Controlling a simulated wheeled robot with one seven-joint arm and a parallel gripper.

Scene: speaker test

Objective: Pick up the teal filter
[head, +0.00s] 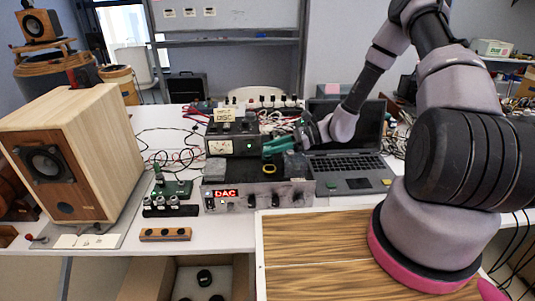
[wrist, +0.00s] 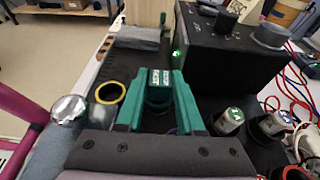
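The teal filter (wrist: 159,80) is a small rounded teal piece with two white labels on its top. In the wrist view it stands on a dark surface between the fingers of my gripper (wrist: 158,90). The fingers are also teal, stand apart, and reach down on both sides of the filter. Whether they touch it is not clear. In the head view my gripper (head: 277,146) is low over the bench gear, right of a black box (head: 231,139) with a green light. There I cannot tell the filter from the fingers.
A yellow-rimmed ring (wrist: 110,92) and a silver knob (wrist: 68,109) are left of my gripper. Two capped cylinders (wrist: 229,121) (wrist: 271,123) stand close on its right. The DAC unit (head: 258,196) is in front, an open laptop (head: 346,140) to the right, a wooden speaker (head: 78,150) at left.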

